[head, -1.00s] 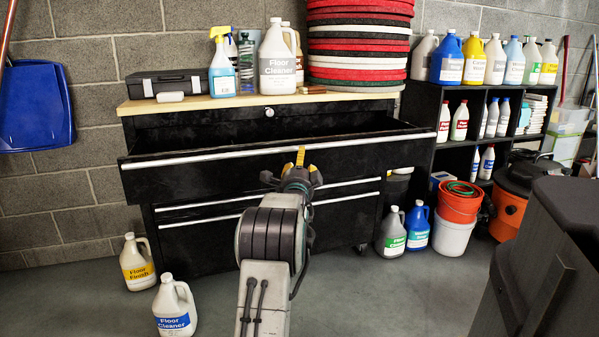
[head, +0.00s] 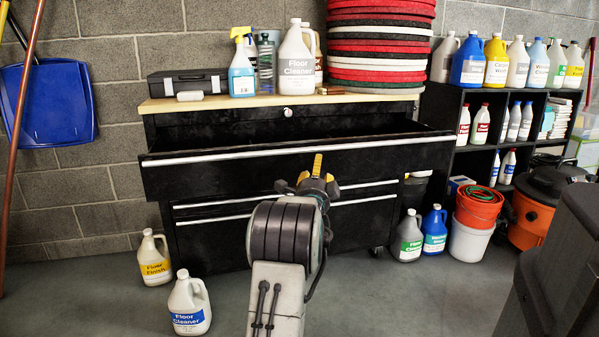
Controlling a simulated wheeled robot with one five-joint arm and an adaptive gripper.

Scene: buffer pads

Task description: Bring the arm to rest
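My arm reaches forward from the bottom middle of the head view. My gripper (head: 317,168), dark with yellow parts, is at its far end, in front of the open top drawer (head: 235,176) of the black cabinet. No held object is visible.
Jugs of floor finish (head: 153,257) and floor cleaner (head: 189,305) stand on the floor at left. Bottles and a stack of pads (head: 375,45) stand on the wooden top (head: 215,102). Green and blue jugs, buckets (head: 470,240) and an orange vacuum (head: 535,215) are at right.

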